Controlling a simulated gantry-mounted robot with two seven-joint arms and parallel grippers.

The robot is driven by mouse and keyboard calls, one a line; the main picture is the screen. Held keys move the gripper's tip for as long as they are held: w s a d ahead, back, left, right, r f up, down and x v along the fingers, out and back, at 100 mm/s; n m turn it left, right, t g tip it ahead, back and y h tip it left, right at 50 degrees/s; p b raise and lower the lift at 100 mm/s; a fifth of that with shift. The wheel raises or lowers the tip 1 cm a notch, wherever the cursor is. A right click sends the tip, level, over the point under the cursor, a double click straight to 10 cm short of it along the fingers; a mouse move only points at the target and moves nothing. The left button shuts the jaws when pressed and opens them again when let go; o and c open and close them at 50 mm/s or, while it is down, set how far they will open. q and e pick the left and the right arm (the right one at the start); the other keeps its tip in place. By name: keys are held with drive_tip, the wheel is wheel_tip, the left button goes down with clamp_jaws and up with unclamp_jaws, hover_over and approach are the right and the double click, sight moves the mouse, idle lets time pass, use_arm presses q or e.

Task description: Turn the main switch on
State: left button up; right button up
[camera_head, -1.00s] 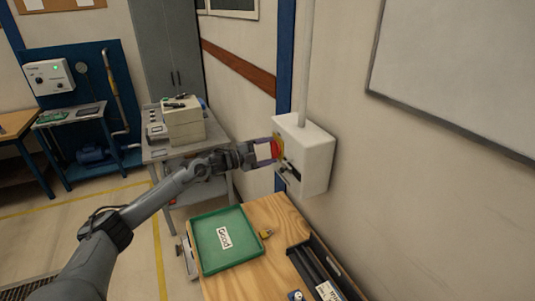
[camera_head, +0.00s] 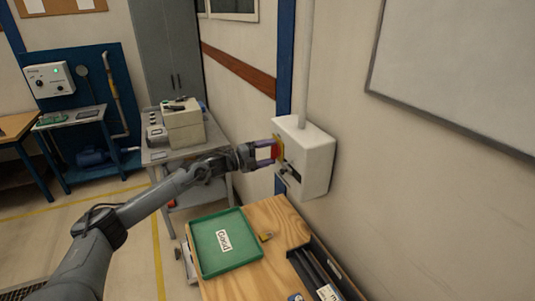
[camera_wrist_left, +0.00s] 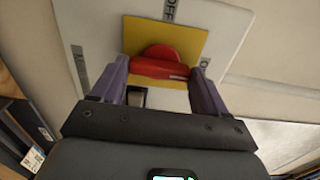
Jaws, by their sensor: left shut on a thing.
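The main switch is a red rotary knob (camera_wrist_left: 160,66) on a yellow plate (camera_wrist_left: 192,38), set on the front of a white wall box (camera_head: 318,158). In the left wrist view an "OFF" label shows above the plate, and part of another label shows at its right. My left gripper (camera_head: 270,152) is at the box front. In the wrist view its purple fingers (camera_wrist_left: 158,82) stand on either side of the knob's red handle bar, which lies crosswise between them. The gripper is shut on the knob. My right gripper is in neither view.
A grey cart (camera_head: 158,153) stands behind my left arm. A grey conduit (camera_head: 304,60) rises from the box.

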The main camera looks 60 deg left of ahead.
use_arm(q)
drive_tip(key=o, duration=1.1)
drive_tip(key=shift+c, duration=0.2)
drive_tip(key=shift+s, duration=0.1)
drive_tip(key=shift+s+a+f, duration=0.1)
drive_tip(key=shift+s, duration=0.95)
drive_tip(key=s+a+p, duration=0.1)
drive_tip(key=s+p, duration=0.1)
drive_tip(key=s, duration=0.6)
drive_tip(key=shift+s, duration=0.2)
drive_tip(key=shift+a, duration=0.1)
